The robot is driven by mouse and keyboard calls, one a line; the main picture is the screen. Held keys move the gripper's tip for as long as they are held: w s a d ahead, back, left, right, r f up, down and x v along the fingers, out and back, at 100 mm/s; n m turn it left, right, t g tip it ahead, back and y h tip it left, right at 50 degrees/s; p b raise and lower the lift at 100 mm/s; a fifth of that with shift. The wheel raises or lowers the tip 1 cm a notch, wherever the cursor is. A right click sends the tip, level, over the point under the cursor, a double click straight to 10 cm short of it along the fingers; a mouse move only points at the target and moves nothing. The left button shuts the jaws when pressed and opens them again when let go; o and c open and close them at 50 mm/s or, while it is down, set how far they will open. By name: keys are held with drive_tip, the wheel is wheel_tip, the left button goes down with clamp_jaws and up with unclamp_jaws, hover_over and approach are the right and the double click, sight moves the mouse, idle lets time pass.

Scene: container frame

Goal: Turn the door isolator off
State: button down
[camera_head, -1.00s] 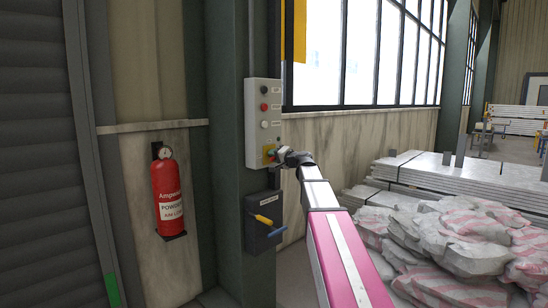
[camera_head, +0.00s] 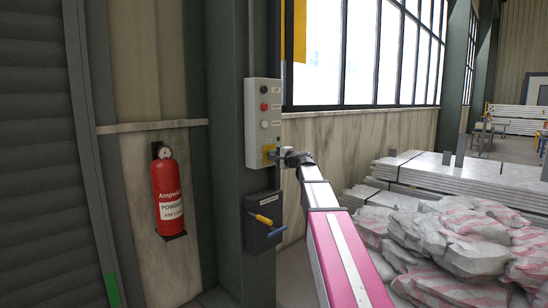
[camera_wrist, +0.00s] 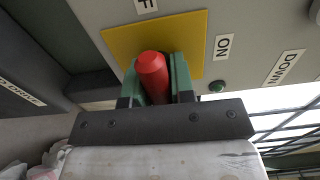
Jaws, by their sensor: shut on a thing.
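The door isolator is a red handle (camera_wrist: 153,75) on a yellow plate (camera_wrist: 118,38), low on a grey control box (camera_head: 252,140). The plate also shows as a small yellow patch in the head view (camera_head: 268,150). My gripper (camera_wrist: 157,80) is shut on the red handle, with a green finger on each side of it. In the head view my gripper (camera_head: 281,155) reaches the plate from the right and hides the handle. In the wrist view an ON label (camera_wrist: 223,47) lies right of the plate, and a partly cut-off label ending in F (camera_wrist: 146,5) lies above it.
Black, red and white buttons sit higher on the control box. Below is a dark box (camera_head: 254,234) with yellow and blue levers. A red fire extinguisher (camera_head: 168,195) hangs to the left. Stacked panels (camera_head: 425,170) and piled bags (camera_head: 460,240) stand at the right.

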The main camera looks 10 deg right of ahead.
drive_tip(key=c, duration=1)
unclamp_jaws()
drive_tip(key=v, duration=1.1)
